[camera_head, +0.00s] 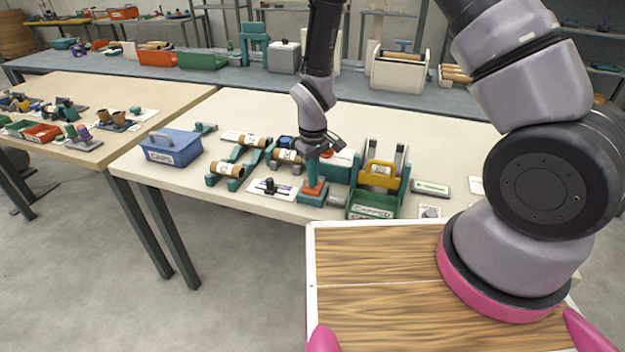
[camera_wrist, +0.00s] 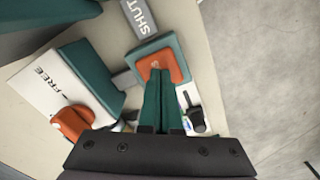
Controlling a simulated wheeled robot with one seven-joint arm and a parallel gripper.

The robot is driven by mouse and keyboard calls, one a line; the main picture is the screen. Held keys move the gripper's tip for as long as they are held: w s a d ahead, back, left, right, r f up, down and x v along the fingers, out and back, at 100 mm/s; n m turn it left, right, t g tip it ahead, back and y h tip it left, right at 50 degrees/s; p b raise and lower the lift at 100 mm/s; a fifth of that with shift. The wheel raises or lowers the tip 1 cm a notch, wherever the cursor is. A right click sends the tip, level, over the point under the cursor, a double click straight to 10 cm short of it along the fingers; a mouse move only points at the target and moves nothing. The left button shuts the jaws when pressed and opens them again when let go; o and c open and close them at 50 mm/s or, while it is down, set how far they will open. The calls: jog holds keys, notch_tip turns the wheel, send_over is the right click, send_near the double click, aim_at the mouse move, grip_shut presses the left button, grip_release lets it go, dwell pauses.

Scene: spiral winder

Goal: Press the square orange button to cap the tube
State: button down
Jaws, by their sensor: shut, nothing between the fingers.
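The square orange button (camera_head: 316,187) sits on a teal block at the front of the white table, below my arm. In the wrist view the orange button (camera_wrist: 175,65) fills the top of its teal base (camera_wrist: 141,48). My gripper (camera_wrist: 164,75) has its two teal fingers together and empty, with the tips over the button. In the head view my gripper (camera_head: 313,180) points straight down at it. I cannot tell whether the tips touch it. Cardboard tubes (camera_head: 228,170) lie on teal cradles left of the button; which one is for capping is unclear.
A blue CAPS box (camera_head: 172,148) stands at the left. A green tray (camera_head: 372,208) and a yellow handle (camera_head: 380,174) are right of the button. An orange knob (camera_wrist: 73,122) beside a FREE label (camera_wrist: 50,82) and a SHUT plate (camera_wrist: 143,17) are close to my fingers.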

notch_tip(320, 180, up, 8)
dwell(1.0)
jog(key=d+r+m+t+y, duration=0.1)
jog(key=d+r+m, duration=0.1)
jog(key=d+r, duration=0.35)
jog(key=d+r+m+t, duration=0.1)
jog(key=d+r+m, duration=0.1)
jog(key=r, duration=0.7)
jog(key=d+r+m+t+y, duration=0.1)
jog(key=d+r+m, duration=0.1)
jog(key=d+r, duration=0.35)
jog(key=s+d+r+m+t, duration=0.2)
jog(key=s+d+r+m, duration=0.1)
jog(key=s+d+r, duration=0.2)
jog(key=s+d+r+m+t, duration=0.2)
jog(key=s+d+r+m, duration=0.1)
jog(key=s+r, duration=0.4)
notch_tip(320, 180, up, 4)
jog(key=shift+s+d+f, duration=0.15)
jog(key=shift+d+f, duration=0.05)
jog(key=shift+d, duration=0.7)
